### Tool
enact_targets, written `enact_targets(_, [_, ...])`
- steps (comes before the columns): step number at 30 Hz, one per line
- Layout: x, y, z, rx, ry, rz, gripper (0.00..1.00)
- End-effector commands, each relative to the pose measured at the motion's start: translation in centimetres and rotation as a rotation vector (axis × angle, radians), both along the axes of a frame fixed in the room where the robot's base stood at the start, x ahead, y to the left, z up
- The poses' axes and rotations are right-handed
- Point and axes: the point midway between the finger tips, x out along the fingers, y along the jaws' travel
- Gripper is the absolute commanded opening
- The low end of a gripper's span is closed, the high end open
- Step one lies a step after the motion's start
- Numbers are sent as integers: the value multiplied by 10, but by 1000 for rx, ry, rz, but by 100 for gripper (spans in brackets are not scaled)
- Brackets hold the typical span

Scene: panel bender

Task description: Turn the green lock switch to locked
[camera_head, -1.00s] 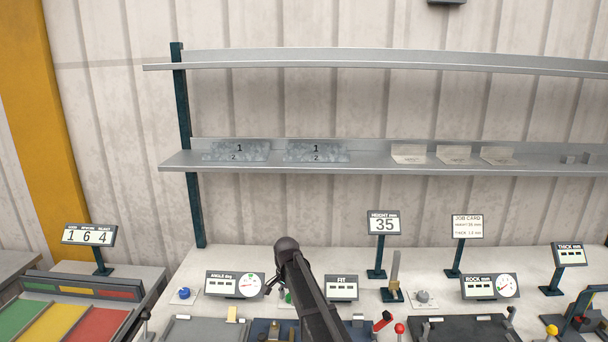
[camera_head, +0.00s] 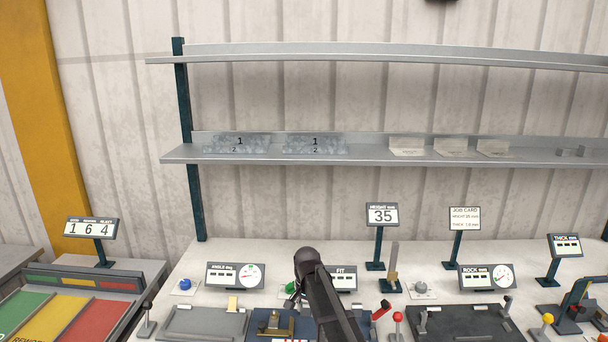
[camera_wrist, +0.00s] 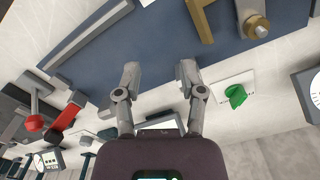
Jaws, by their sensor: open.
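The green lock switch (camera_wrist: 236,95) is a green knob on a white plate in the wrist view, just right of my gripper's right finger. In the head view the green switch (camera_head: 291,287) shows partly, at the left edge of my arm. My gripper (camera_wrist: 157,72) is open in the wrist view, with its two fingers apart and nothing between them. The fingers reach over the edge of a blue plate (camera_wrist: 150,45). The switch is beside the fingers, not between them. In the head view my arm hides the gripper's fingertips.
Angle display (camera_head: 235,276) and FIT display (camera_head: 343,279) stand near the switch. A red-knobbed lever (camera_wrist: 34,122) and a red-handled lever (camera_wrist: 66,118) stand left of my gripper in the wrist view. Brass parts (camera_wrist: 256,26) sit on the blue plate. A blue button (camera_head: 185,285) is at left.

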Motion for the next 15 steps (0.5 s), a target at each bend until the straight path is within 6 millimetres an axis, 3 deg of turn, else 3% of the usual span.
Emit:
enact_targets(8, [-75, -68, -33, -1, 1, 161, 51])
enact_targets(15, [-163, -132, -65, -1, 1, 372, 51])
